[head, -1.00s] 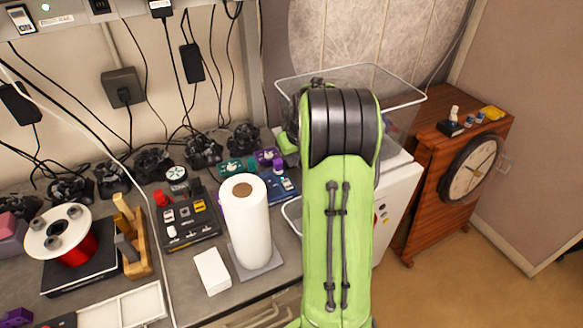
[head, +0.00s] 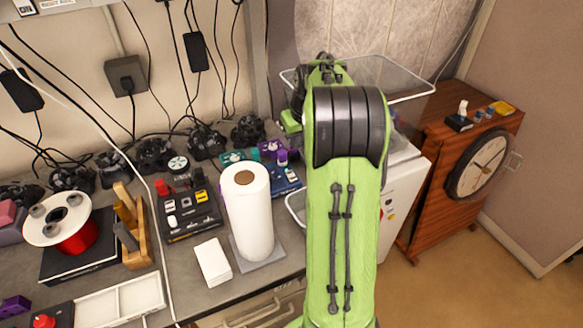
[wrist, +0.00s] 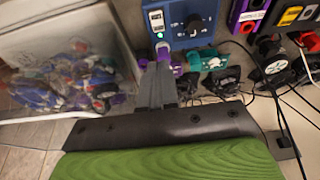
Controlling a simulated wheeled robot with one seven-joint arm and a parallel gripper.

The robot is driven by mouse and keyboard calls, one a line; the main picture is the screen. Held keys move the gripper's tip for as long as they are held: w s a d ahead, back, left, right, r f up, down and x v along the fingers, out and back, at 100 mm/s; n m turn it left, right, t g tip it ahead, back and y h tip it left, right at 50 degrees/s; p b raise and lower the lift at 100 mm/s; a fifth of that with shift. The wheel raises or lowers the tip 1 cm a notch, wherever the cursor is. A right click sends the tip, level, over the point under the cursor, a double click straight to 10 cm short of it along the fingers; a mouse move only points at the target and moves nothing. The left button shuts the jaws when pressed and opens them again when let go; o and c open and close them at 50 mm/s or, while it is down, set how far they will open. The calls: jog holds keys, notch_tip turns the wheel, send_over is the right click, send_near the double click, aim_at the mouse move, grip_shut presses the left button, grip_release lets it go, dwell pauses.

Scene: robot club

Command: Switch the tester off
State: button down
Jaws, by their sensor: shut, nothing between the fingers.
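A blue box with a black dial and two white switches or sockets, which looks like the tester (wrist: 206,12), is at the top of the wrist view. A small green light shows near its left edge. In the head view the blue box (head: 287,182) lies on the bench behind the paper roll, partly hidden by my arm. My gripper (wrist: 163,52) is shut and empty, its fingertips over the box's lower left edge in the wrist view. I cannot tell whether they touch it. In the head view my gripper is hidden behind my arm.
A white paper roll (head: 248,215) stands in front of the blue box. A black switch box (head: 188,212) is left of it. Purple and teal parts (wrist: 207,58) lie close to my fingers. A clear bin (wrist: 60,65) stands left in the wrist view. Cables hang behind.

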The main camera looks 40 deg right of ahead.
aim_at(290, 174)
jog(key=x, duration=0.6)
jog(key=b+x, duration=0.1)
jog(key=x, duration=0.6)
jog(key=shift+s+a+f, duration=0.1)
jog(key=shift+s, duration=0.1)
jog(key=shift+f, duration=0.45)
jog(key=shift+w+f+b, duration=0.1)
jog(key=shift+f+b, duration=0.15)
jog(key=shift+b, duration=0.25)
jog(key=shift+f, duration=0.15)
